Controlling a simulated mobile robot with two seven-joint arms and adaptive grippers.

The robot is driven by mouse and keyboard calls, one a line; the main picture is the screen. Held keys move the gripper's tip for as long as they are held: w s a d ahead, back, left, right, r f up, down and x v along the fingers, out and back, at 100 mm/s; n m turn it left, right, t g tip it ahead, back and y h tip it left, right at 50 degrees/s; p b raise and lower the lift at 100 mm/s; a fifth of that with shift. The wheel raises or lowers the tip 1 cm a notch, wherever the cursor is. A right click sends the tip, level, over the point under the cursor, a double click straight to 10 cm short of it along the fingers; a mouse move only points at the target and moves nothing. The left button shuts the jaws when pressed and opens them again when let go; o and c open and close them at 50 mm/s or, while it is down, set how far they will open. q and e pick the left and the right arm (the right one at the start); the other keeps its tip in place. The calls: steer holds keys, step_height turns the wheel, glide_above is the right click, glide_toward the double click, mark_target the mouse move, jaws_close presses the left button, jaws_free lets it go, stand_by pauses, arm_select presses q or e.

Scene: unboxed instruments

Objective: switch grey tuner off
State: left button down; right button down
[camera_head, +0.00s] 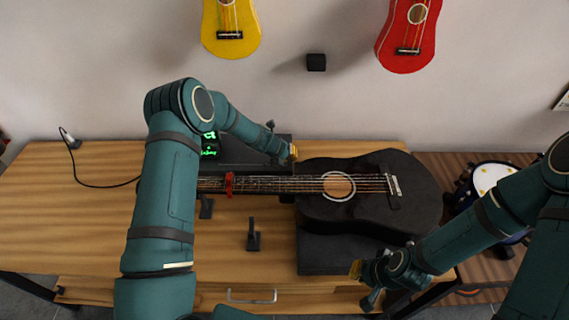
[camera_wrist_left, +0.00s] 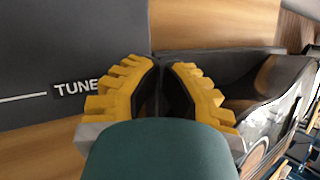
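A small dark device with a lit green display (camera_head: 209,145) stands at the back of the table, partly hidden behind my left arm. I cannot tell from its colour whether it is the grey tuner. My left gripper (camera_head: 293,152) is to its right, above the back of the table near the guitar.
A black guitar (camera_head: 350,215) lies across the table on dark supports, with a red clip (camera_head: 229,184) on its neck. A small black stand (camera_head: 253,236) is in front. The table's left side (camera_head: 70,215) is mostly clear apart from a cable (camera_head: 85,180).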

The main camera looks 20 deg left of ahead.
arm_select(q)
steer(key=shift+f, duration=0.15)
steer(key=shift+f, duration=0.35)
steer(key=shift+f+b, duration=0.15)
steer(key=shift+b, duration=0.2)
stand_by(0.4)
steer(key=shift+r+p, duration=0.65)
steer(key=shift+p, duration=0.05)
steer(key=shift+r, duration=0.1)
step_height(320, 180, up, 6)
steer(key=p, duration=0.5)
stand_by(0.3)
